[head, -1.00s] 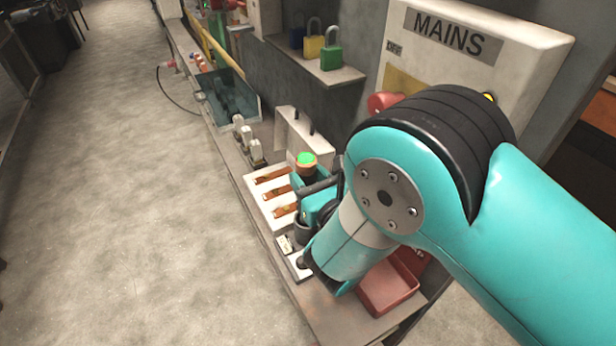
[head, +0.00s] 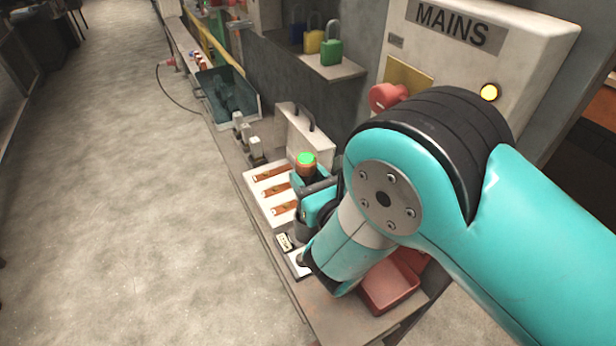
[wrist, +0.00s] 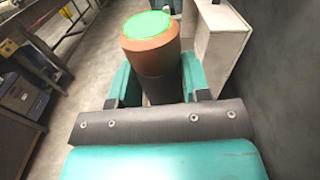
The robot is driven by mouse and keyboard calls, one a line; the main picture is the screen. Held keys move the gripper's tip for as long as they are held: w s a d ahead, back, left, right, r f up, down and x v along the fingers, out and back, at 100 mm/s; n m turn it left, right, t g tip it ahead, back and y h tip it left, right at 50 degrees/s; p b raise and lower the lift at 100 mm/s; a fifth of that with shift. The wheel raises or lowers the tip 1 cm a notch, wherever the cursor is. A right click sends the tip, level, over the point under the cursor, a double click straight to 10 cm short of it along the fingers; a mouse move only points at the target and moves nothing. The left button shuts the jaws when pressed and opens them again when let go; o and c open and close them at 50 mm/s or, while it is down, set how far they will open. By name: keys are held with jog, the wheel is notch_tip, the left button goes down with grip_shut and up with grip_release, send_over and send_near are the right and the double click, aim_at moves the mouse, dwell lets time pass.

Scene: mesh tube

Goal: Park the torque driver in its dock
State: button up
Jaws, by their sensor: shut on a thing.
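The torque driver (wrist: 152,50) has a green top cap, an orange-brown band and a dark body. It stands roughly upright in my gripper (wrist: 150,85), whose teal fingers are shut on it from both sides. In the head view the driver (head: 306,165) shows its green cap above my gripper, beside the white tray of brown fuses. A dark cup-like shape (head: 303,228) shows below the driver, left of my wrist; I cannot tell whether it is the dock or the driver's lower end. My wrist and arm hide much of the bench there.
A white fuse tray (head: 262,203) lies just left of the driver, with a white case (head: 305,140) behind. A red bin (head: 388,290) sits at the bench's near end. The MAINS box (head: 545,60) and padlock shelf (head: 345,72) stand behind.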

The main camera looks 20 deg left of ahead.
jog(key=shift+f+b, duration=2.6)
jog(key=shift+f, duration=0.4)
dwell(2.3)
jog(key=o, duration=1.1)
jog(key=shift+s+f, duration=0.1)
jog(key=shift+f, duration=0.05)
